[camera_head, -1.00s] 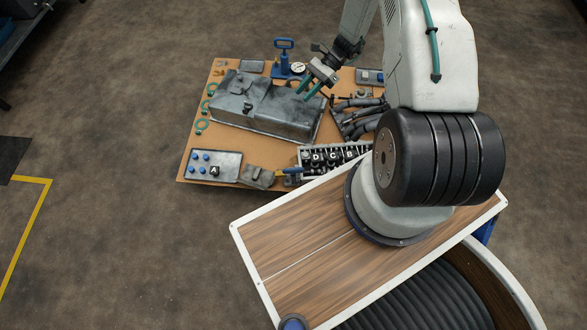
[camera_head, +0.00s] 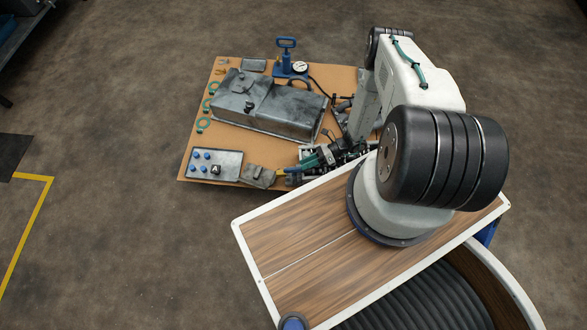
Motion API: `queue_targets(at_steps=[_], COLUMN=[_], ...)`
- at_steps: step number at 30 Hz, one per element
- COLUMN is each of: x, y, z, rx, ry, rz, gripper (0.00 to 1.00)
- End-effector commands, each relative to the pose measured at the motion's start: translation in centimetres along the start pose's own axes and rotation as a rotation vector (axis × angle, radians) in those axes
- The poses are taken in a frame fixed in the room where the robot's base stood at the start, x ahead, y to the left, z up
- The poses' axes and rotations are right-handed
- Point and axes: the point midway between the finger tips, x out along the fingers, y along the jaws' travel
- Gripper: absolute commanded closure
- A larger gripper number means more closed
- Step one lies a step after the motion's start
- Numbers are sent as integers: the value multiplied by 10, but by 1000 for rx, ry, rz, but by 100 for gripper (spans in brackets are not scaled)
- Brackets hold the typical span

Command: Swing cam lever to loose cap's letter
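A loose dark cap marked A (camera_head: 215,170) sits on the grey plate (camera_head: 232,158) with several blue knobs, at the board's front left. To its right is a grey block (camera_head: 259,177) with a small yellow part and blue beside it, probably the cam lever (camera_head: 281,171). My gripper (camera_head: 304,163), with green fingers, is low over the front of the board, just right of and above the lever. Whether it touches the lever cannot be told. The row of lettered caps is mostly hidden behind my gripper and arm. The finger gap is too small to read.
A large grey metal casing (camera_head: 270,105) fills the middle of the tan board (camera_head: 225,138). A blue hand pump (camera_head: 286,58) with a gauge (camera_head: 300,67) stands behind. Green rings (camera_head: 203,125) lie at the left edge. My wood-topped base is in front.

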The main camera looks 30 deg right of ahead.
Motion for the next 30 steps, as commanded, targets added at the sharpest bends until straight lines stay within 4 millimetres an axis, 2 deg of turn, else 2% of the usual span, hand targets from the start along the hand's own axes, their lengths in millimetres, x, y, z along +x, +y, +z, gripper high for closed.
queue_targets(at_steps=[3,9,14,21,25,30], x=[22,48,56,57,57,62], y=[1,1,0,0,1,3], z=[-1,0,0,0,0,0], rx=[0,-1,-1,-1,-1,-1], ry=[3,2,1,1,1,2], rz=[4,2,1,1,1,3], gripper=[64,64,64,64,100,100])
